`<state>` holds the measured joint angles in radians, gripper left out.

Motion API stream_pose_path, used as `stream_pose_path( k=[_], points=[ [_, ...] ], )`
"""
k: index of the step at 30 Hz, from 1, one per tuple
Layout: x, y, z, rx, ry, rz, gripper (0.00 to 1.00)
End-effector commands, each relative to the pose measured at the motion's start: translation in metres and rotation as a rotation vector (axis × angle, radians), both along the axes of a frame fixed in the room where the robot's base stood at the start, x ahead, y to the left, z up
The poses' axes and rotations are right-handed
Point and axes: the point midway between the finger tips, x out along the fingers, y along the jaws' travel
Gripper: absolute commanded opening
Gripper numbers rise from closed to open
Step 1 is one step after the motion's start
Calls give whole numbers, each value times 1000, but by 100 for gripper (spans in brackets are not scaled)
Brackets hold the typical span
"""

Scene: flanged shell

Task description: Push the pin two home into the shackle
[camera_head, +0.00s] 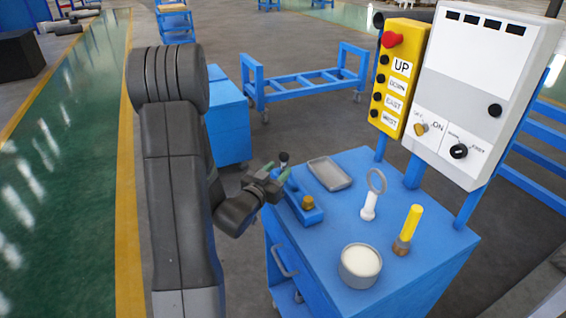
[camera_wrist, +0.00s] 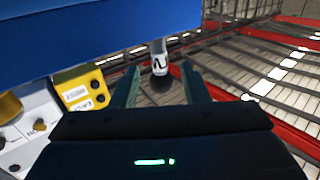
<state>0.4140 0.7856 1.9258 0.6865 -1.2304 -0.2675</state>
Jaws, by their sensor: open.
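A pin with a dark round knob (camera_head: 284,157) stands at the far left part of a blue fixture (camera_head: 310,216) on the cart top. I cannot make out which part is the shackle, or whether this is pin two. In the wrist view the pin's grey shaft with a black-and-white marking (camera_wrist: 158,58) comes out of a blue surface (camera_wrist: 100,35). Its dark end lies between my fingers. My gripper (camera_head: 275,176) is open beside the pin, and its two greenish fingers (camera_wrist: 160,80) stand either side of it with gaps. A brass knob (camera_head: 308,202) sits on the fixture.
The blue cart top (camera_head: 330,235) also bears a grey tray (camera_head: 329,174), a white ring-topped stand (camera_head: 369,205), a yellow-handled tool (camera_head: 407,230) and a round tub (camera_head: 360,267). A yellow button box (camera_head: 399,78) and a grey control panel (camera_head: 483,90) rise behind at right.

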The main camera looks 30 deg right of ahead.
Motion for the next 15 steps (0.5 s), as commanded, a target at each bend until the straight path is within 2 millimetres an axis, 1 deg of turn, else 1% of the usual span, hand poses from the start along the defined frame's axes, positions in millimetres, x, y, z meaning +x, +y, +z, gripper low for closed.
stream_pose_path(
  k=[5, 12, 15],
  points=[
    [6, -11, 0, 1, 0, -1, 41],
    [23, -42, -1, 1, 0, -1, 41],
    [27, -49, -2, 0, -1, 0, 41]
  ],
)
